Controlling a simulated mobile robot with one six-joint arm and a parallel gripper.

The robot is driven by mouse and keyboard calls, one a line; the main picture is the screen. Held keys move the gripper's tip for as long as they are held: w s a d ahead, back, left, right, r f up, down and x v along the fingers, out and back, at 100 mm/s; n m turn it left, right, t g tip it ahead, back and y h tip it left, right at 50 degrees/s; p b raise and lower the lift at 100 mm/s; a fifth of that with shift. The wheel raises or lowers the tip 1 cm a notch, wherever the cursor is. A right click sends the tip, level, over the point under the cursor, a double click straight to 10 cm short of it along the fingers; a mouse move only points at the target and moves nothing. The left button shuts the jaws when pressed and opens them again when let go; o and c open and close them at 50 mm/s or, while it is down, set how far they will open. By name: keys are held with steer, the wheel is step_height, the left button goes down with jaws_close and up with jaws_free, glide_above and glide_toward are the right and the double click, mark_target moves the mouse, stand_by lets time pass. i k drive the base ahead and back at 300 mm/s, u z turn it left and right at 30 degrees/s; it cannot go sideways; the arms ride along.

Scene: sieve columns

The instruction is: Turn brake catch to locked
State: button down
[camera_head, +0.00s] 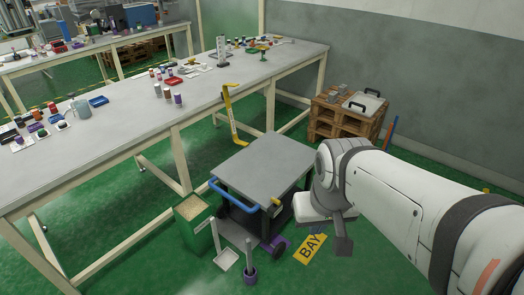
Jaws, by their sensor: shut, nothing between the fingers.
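A grey-topped cart (262,163) with a blue handle (232,193) stands on the green floor in the middle of the view. A small yellow piece (277,203) sits at its near right corner, and a purple part (277,245) shows low by a wheel. I cannot tell for certain which is the brake catch, or how it is set. My gripper (343,247) is the dark end below my white arm, right of the cart and apart from it. It is shut and empty.
A long workbench (135,118) with small jars runs behind the cart. A green bin (193,222), a dustpan (226,259) and a purple pot (249,276) stand in front. A yellow BAY sign (310,249) lies near my gripper. Wooden pallets (345,120) stand at the back right.

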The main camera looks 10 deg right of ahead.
mark_target(276, 202)
steer(key=i, duration=1)
steer(key=u, duration=0.8)
steer(key=k, duration=1.1)
steer(key=z, duration=0.45)
steer(key=i, duration=1)
steer(key=z, duration=0.05)
